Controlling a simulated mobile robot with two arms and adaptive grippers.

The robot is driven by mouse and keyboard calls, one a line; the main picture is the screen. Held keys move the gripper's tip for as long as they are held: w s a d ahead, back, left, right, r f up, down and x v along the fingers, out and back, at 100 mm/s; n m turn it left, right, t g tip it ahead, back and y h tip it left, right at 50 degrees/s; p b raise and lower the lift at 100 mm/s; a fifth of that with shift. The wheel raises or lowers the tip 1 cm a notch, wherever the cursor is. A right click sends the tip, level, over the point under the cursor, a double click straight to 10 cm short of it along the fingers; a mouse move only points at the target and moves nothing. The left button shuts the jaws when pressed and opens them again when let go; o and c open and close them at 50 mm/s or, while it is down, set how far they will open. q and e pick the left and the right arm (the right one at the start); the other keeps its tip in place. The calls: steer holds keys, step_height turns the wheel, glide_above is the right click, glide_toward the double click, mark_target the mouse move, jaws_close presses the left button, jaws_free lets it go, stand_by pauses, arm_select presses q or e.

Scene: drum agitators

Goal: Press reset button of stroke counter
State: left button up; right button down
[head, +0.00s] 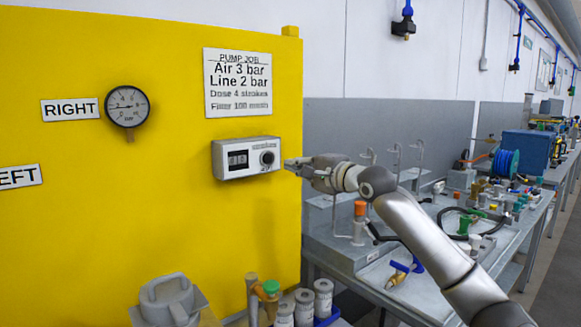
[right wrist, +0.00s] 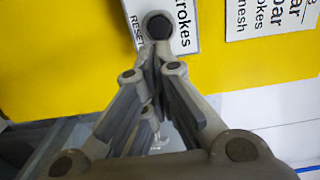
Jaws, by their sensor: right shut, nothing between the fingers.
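The stroke counter (head: 246,158) is a light grey box with a dark number display, fixed on the yellow panel in the head view. Its round black reset button (head: 267,158) is at the right of its face. In the right wrist view the reset button (right wrist: 158,26) shows at the top, beside the printed word RESET. My right gripper (head: 290,164) is shut and empty, with its tips just right of the counter. In the right wrist view the fingertips (right wrist: 155,52) appear just below the button; I cannot tell whether they touch it. My left gripper is not in view.
The yellow panel (head: 200,230) carries a round gauge (head: 127,106) and a pump job sign (head: 237,83). Grey canisters (head: 304,307) and a grey part (head: 168,299) stand below. A cluttered bench (head: 365,283) lies behind my right arm. The panel around the counter is clear.

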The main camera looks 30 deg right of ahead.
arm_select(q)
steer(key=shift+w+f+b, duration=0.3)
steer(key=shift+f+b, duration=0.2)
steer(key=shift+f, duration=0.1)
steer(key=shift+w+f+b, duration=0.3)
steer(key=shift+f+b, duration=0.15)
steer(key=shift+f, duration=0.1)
arm_select(e)
steer(key=s, duration=0.6)
steer(key=shift+d+r, duration=0.3)
steer(key=shift+d, duration=0.05)
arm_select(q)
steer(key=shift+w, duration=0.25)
arm_select(e)
steer(key=shift+s, duration=0.1)
